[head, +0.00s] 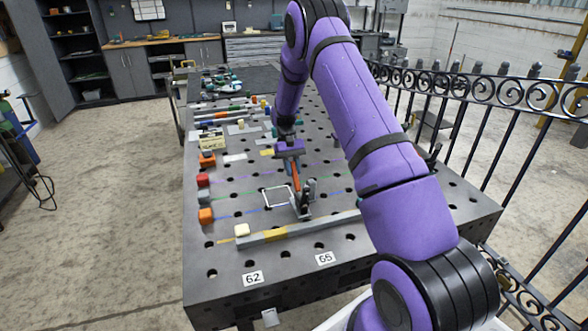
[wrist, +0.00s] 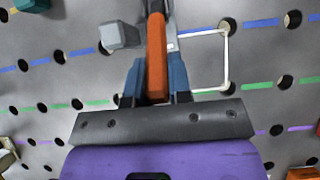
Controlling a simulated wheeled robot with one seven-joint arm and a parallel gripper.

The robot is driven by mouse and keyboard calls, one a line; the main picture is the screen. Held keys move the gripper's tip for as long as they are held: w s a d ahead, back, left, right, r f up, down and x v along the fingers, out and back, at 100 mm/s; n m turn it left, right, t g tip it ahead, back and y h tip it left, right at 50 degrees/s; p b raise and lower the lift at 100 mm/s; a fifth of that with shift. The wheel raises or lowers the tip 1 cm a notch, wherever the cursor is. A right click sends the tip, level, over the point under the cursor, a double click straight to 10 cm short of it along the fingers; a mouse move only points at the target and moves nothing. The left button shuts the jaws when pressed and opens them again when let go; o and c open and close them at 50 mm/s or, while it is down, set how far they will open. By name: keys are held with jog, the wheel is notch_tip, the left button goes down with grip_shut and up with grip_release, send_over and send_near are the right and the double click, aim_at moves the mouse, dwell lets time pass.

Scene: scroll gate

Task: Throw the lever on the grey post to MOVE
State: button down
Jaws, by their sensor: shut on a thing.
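The lever has an orange handle (head: 296,177) that rises from the grey post (head: 304,204) on the perforated table, leaning a little toward my arm's end. My gripper (head: 291,154) reaches down over the table to the upper part of the handle. In the wrist view, the orange handle (wrist: 156,60) lies between the two blue-grey fingers of my gripper (wrist: 156,84), which are shut on it. The post's base is partly hidden behind the handle there. I cannot read a MOVE mark in either view.
A white square outline (head: 277,197) lies beside the post on the table (head: 225,260). A grey bar with a yellow band (head: 273,232) lies in front. Red and orange blocks (head: 205,215) line the left edge. A black scroll railing (head: 480,92) runs along the right.

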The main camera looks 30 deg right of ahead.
jog(key=shift+w+f+g, duration=0.25)
jog(key=shift+f+g, duration=0.05)
jog(key=shift+g, duration=0.1)
jog(key=c, duration=1)
grip_release()
jog(key=shift+c, duration=0.2)
jog(key=shift+d+r, duration=0.1)
jog(key=v, duration=1)
jog(key=shift+w+d+r, duration=0.15)
jog(key=shift+w, duration=0.05)
